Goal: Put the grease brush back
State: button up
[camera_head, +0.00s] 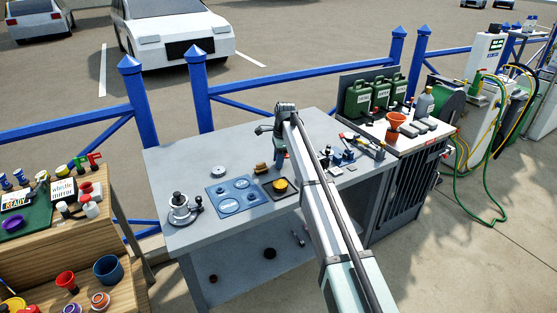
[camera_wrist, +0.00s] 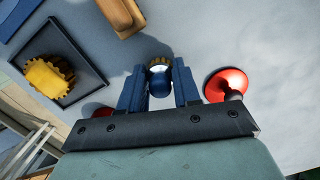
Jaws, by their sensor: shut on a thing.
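My gripper (camera_wrist: 160,88) is shut on a blue-ended thing with a pale metal band and a tan end, which looks like the grease brush (camera_wrist: 160,80). It sits between the two dark blue fingers in the wrist view. The bench below it is grey, and I cannot tell whether the brush touches it.
A tan block (camera_wrist: 122,14) lies beyond the fingers, and a red flared piece (camera_wrist: 226,84) is close to the right finger. On the bench (camera_head: 190,160), a blue panel (camera_head: 236,196) and a metal pump-like device (camera_head: 182,209) stand left. Green cans (camera_head: 358,100) stand at the back right.

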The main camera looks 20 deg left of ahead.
jog(key=shift+f, duration=0.1)
jog(key=o, duration=1)
jog(key=r, duration=0.4)
jog(key=d+r, duration=0.1)
jog(key=r, duration=0.7)
jog(key=shift+w+d+r, duration=0.1)
jog(key=shift+w+d, duration=0.05)
jog(key=shift+w, duration=0.15)
